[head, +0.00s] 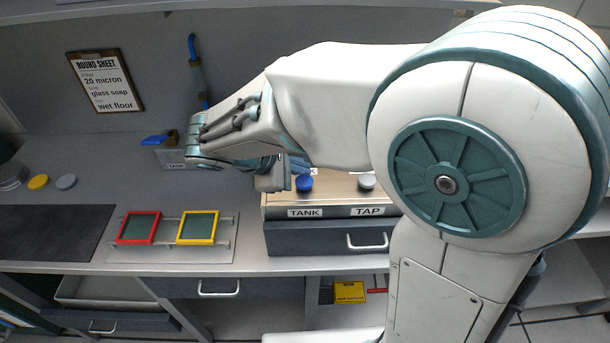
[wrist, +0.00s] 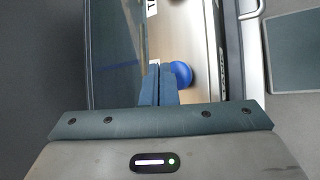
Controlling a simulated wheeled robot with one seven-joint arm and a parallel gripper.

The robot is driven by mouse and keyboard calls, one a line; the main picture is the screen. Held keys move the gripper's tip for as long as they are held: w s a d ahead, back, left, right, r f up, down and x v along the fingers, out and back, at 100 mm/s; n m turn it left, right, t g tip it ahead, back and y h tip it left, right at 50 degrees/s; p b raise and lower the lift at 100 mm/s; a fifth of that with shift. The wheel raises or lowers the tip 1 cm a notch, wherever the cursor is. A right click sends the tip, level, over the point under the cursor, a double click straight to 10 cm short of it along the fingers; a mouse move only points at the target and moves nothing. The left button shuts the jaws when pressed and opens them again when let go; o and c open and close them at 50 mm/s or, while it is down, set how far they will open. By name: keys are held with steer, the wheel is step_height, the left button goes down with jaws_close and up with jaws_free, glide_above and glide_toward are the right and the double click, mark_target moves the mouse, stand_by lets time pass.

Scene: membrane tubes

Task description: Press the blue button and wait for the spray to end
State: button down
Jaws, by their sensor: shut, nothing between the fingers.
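The blue button (head: 304,183) is a round knob on the light wooden top of a box, above the label TANK. My gripper (head: 272,180) is just left of it in the head view, partly hidden by my own arm. In the wrist view the blue button (wrist: 181,74) shows at the tips of my shut gripper (wrist: 160,72), right beside the fingers. I cannot tell whether the fingers touch it. Nothing is between the fingers. No spray is visible.
A grey-white button (head: 367,181) above the label TAP stands to the right on the same box. A red frame (head: 139,228) and a yellow frame (head: 199,228) lie on a rack at the left. A round sheet sign (head: 105,81) hangs on the wall.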

mark_target(301, 183)
steer(key=shift+r, duration=0.1)
step_height(301, 183, up, 5)
steer(key=p, duration=0.4)
steer(key=shift+d, duration=0.1)
stand_by(0.8)
steer(key=s+d+m+g+y, duration=0.1)
steer(key=s+d+m+y, duration=0.6)
steer(key=s+d+m, duration=0.5)
steer(key=d+m, duration=0.1)
steer(key=m, duration=0.2)
steer(key=shift+f+m+g+y, duration=0.3)
steer(key=shift+f+m+g, duration=0.05)
steer(key=shift+m+g, duration=0.05)
stand_by(4.1)
